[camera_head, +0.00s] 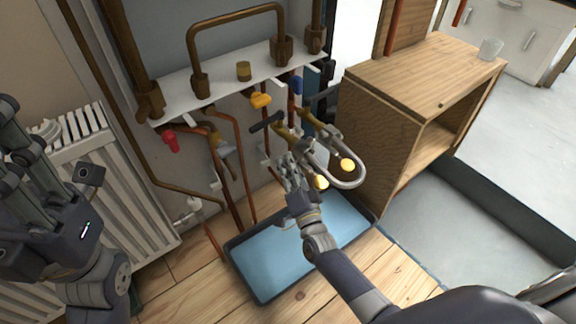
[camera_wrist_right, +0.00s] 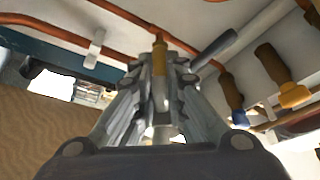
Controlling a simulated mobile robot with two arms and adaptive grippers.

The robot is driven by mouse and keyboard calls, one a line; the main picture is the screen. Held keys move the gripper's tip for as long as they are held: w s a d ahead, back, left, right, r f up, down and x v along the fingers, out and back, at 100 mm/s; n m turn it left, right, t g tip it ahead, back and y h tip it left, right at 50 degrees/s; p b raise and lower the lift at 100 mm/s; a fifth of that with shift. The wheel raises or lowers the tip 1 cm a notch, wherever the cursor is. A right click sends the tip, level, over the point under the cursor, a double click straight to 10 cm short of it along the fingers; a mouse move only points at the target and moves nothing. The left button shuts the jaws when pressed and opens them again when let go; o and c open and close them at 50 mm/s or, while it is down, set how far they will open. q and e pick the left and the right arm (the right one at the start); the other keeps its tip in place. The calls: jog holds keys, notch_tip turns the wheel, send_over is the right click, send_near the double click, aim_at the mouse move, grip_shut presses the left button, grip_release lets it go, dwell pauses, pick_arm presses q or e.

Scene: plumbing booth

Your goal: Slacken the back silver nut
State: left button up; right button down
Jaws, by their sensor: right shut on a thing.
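My right gripper (camera_head: 287,168) reaches up to the pipework under the white shelf. In the right wrist view its fingers (camera_wrist_right: 160,82) close from both sides around a grey piece at the lower end of a brass stem (camera_wrist_right: 161,58). This piece looks like a silver nut, but the fingers hide most of it. Which nut it is cannot be told for certain. A silver U-shaped tube (camera_head: 352,180) with yellow round ends is just right of the hand. My left gripper (camera_head: 12,128) is at the far left, away from the pipes; its fingertips are not clear.
A blue tray (camera_head: 270,262) lies on the wooden floor below the pipes. A wooden cabinet (camera_head: 383,135) stands close on the right, with a clear glass (camera_head: 490,49) on top. A white radiator (camera_head: 120,180) is at left. Red (camera_head: 171,141) and yellow (camera_head: 260,100) valve handles hang under the shelf.

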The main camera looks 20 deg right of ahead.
jog(key=c, duration=1.6)
grip_release()
jog(key=shift+c, duration=0.2)
